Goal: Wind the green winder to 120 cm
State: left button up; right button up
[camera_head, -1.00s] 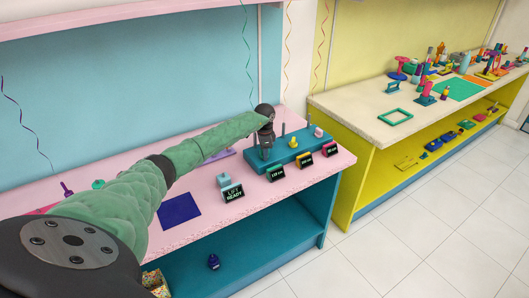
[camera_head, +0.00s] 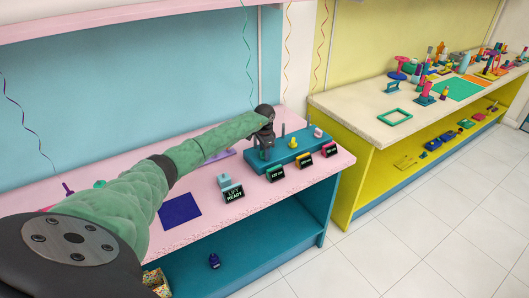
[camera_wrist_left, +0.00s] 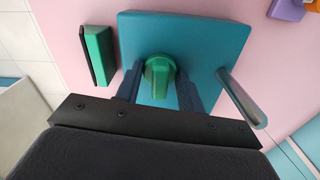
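The green winder's knob (camera_wrist_left: 158,76) shows in the left wrist view, on a teal base (camera_wrist_left: 208,32). My left gripper (camera_wrist_left: 160,88) has one finger on each side of the knob, and the fingers appear to be shut on it. In the head view my left gripper (camera_head: 264,146) is at the left end of the teal winder base (camera_head: 285,156), and it hides the green winder there. A small display (camera_head: 275,174) stands in front of that end; its reading is too small to be sure of. My right gripper is not in view.
A yellow winder (camera_head: 293,142) and a pink one (camera_head: 318,132) stand to the right on the same base. A metal post (camera_wrist_left: 240,98) rises close to my right-hand finger. A "LIFT READY" sign (camera_head: 234,193) and a blue mat (camera_head: 179,209) lie to the left.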

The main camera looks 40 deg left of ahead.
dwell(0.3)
pick_arm(q)
notch_tip(320, 180, up, 5)
jog(key=p, duration=0.3)
jog(key=shift+r, duration=0.9)
jog(key=shift+d, duration=0.1)
